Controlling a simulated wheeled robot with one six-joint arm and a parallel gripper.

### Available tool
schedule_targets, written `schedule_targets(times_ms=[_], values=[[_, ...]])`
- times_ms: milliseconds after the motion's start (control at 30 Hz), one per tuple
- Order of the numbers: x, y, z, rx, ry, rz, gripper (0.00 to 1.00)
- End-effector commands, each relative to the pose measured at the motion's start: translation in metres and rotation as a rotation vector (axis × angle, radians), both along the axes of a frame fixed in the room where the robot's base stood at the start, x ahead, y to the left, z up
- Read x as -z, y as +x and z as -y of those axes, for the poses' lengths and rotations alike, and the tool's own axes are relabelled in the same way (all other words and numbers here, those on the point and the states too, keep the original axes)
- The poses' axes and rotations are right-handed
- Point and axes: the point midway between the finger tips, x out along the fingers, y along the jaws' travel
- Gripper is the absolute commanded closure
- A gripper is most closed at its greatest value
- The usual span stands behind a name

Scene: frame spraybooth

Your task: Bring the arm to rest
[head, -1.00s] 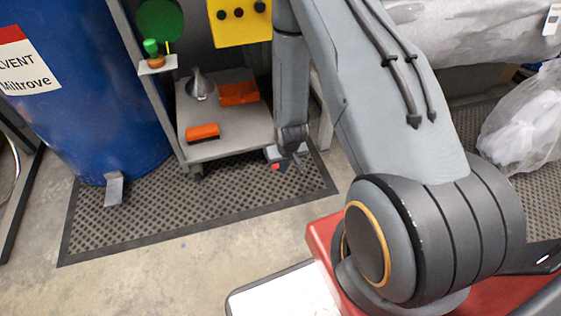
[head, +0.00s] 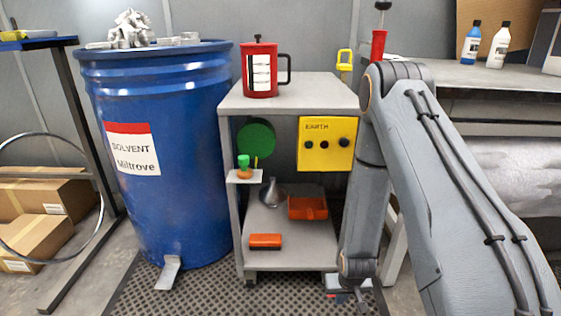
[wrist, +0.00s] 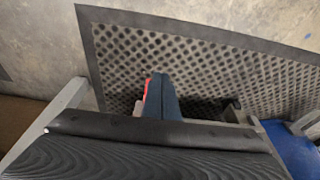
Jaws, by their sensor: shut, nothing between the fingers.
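My arm reaches down beside the right side of a grey cart (head: 290,88) in the head view. My gripper (head: 350,296) hangs at its lower end, low over the dark floor mat (head: 200,295), small and partly cut off by the frame's bottom edge. In the wrist view my gripper (wrist: 160,97) shows as a dark blue and red part over the mat, shut and empty.
A blue solvent drum (head: 190,200) stands left of the cart. The cart carries a red press pot (head: 259,72), a yellow box (head: 327,144), a metal funnel (head: 270,192) and orange pieces (head: 265,241). A bench (head: 440,78) stands at right.

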Motion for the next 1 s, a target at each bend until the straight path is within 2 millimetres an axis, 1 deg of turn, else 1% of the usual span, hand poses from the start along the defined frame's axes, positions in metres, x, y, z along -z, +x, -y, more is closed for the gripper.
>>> schedule_targets(times_ms=[33, 67, 100, 167, 200, 233, 367, 400, 467, 500, 567, 600, 667, 700, 767, 900, 1000], values=[[-0.014, 0.006, -0.01, -0.018, -0.001, 0.004, 1.0], [-0.023, 0.008, -0.016, -0.03, -0.001, 0.001, 1.0], [-0.036, 0.01, -0.026, -0.048, -0.001, -0.003, 1.0], [-0.059, 0.013, -0.044, -0.078, 0.0, -0.011, 1.0], [-0.075, 0.012, -0.057, -0.1, 0.0, -0.017, 1.0], [-0.086, 0.012, -0.066, -0.115, 0.0, -0.023, 1.0], [-0.136, 0.002, -0.106, -0.183, 0.002, -0.046, 1.0], [-0.151, -0.003, -0.118, -0.204, 0.003, -0.053, 1.0], [-0.172, -0.012, -0.136, -0.236, 0.005, -0.065, 1.0], [-0.187, -0.018, -0.147, -0.257, 0.005, -0.071, 1.0], [-0.208, -0.03, -0.164, -0.289, 0.006, -0.082, 1.0], [-0.222, -0.039, -0.174, -0.31, 0.008, -0.089, 1.0], [-0.242, -0.054, -0.189, -0.343, 0.009, -0.1, 1.0], [-0.254, -0.064, -0.198, -0.365, 0.01, -0.108, 1.0], [-0.273, -0.082, -0.21, -0.398, 0.012, -0.12, 1.0], [-0.312, -0.126, -0.234, -0.474, 0.017, -0.147, 1.0], [-0.333, -0.154, -0.243, -0.518, 0.018, -0.166, 1.0]])
